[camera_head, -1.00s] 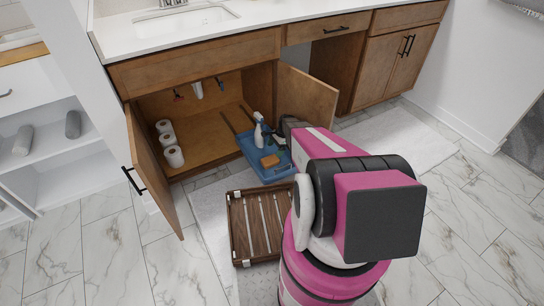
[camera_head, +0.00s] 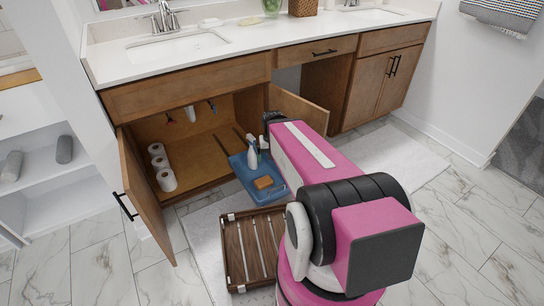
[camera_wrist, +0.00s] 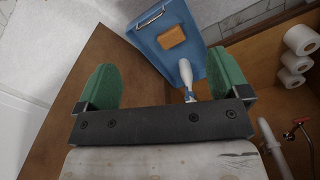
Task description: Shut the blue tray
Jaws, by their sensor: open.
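The blue tray (camera_head: 243,178) sticks out of the open cabinet under the sink, in front of two rails. It carries a white spray bottle (camera_head: 253,155) and an orange-brown sponge (camera_head: 264,182). In the wrist view the tray (camera_wrist: 199,27) lies beyond my fingers, with its handle (camera_wrist: 152,14) at the top, the sponge (camera_wrist: 171,37) and the bottle (camera_wrist: 186,72). My gripper (camera_wrist: 160,62) has its two green fingers spread wide with nothing held. It is above the right cabinet door and beside the tray. In the head view my arm mostly hides it.
The left cabinet door (camera_head: 146,195) and right door (camera_head: 300,108) stand open on either side of the tray. White rolls (camera_head: 162,168) stand inside the cabinet. A slatted wooden mat (camera_head: 254,247) lies on the floor in front of the tray. Free floor is at right.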

